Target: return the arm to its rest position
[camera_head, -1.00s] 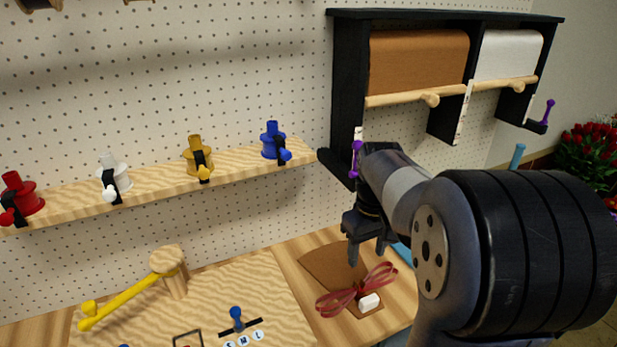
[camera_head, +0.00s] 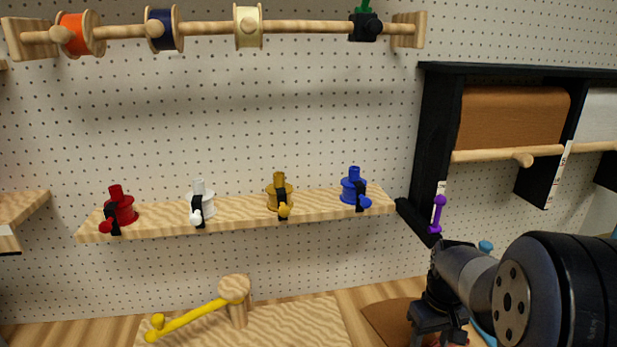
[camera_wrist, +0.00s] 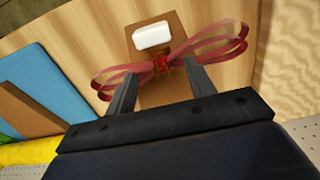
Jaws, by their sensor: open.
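My gripper (camera_head: 436,335) is at the lower right of the head view, pointing down over the table. In the wrist view, my gripper (camera_wrist: 157,88) has its two fingers apart with nothing clamped between them. A dark red ribbon bow (camera_wrist: 165,66) shows just beyond the fingertips, lying on a brown paper wrap (camera_wrist: 163,97) with a white block (camera_wrist: 152,35) on it. I cannot tell the exact gap between fingers and bow. In the head view the brown wrap (camera_head: 385,318) is partly hidden by my arm.
A yellow-handled wooden device (camera_head: 200,315) stands on the table at left.

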